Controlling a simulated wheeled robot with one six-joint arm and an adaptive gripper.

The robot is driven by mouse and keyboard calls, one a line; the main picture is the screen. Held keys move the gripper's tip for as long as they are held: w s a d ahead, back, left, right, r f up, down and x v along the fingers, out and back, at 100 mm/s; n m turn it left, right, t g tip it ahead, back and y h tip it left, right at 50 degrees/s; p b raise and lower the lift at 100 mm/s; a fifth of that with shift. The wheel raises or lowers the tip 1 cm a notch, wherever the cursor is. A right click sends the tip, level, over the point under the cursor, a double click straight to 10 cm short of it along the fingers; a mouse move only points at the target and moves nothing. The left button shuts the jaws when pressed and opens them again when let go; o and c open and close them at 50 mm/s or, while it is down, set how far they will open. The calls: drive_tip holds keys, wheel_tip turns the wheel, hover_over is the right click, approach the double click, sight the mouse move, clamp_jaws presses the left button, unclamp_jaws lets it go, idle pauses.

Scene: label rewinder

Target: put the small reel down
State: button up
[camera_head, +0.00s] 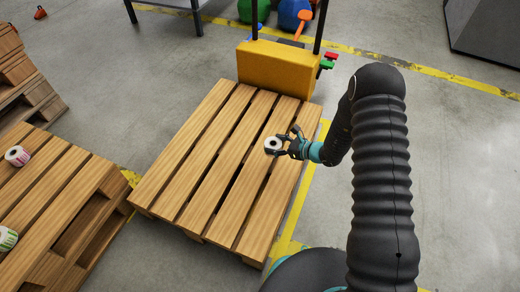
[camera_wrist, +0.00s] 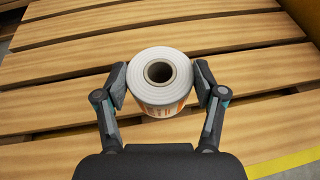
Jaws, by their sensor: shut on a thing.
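The small reel (camera_head: 273,143) is white with a dark core hole, and it is in my gripper (camera_head: 285,146) over the right part of the wooden pallet (camera_head: 200,150). In the wrist view the reel (camera_wrist: 160,105) sits upright between both finger pads of my gripper (camera_wrist: 161,90), its hole facing up and an orange print on its side. The fingers are shut on it from left and right. The pallet slats (camera_wrist: 60,75) show around it. I cannot tell whether the reel's underside touches the slats.
A yellow pallet truck (camera_head: 278,70) stands at the pallet's far end. Another pallet (camera_head: 60,195) at the left carries a pink-labelled reel (camera_head: 17,156) and a green-labelled reel (camera_head: 7,238). Most of the middle pallet is bare, with gaps between its slats.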

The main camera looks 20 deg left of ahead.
drive_tip(key=x, duration=0.3)
drive_tip(key=f+x, duration=0.1)
drive_tip(key=x, duration=0.2)
drive_tip(key=shift+f, duration=2)
drive_tip(key=shift+f, duration=0.15)
drive_tip(key=o, duration=1.3)
drive_tip(key=shift+c, duration=0.2)
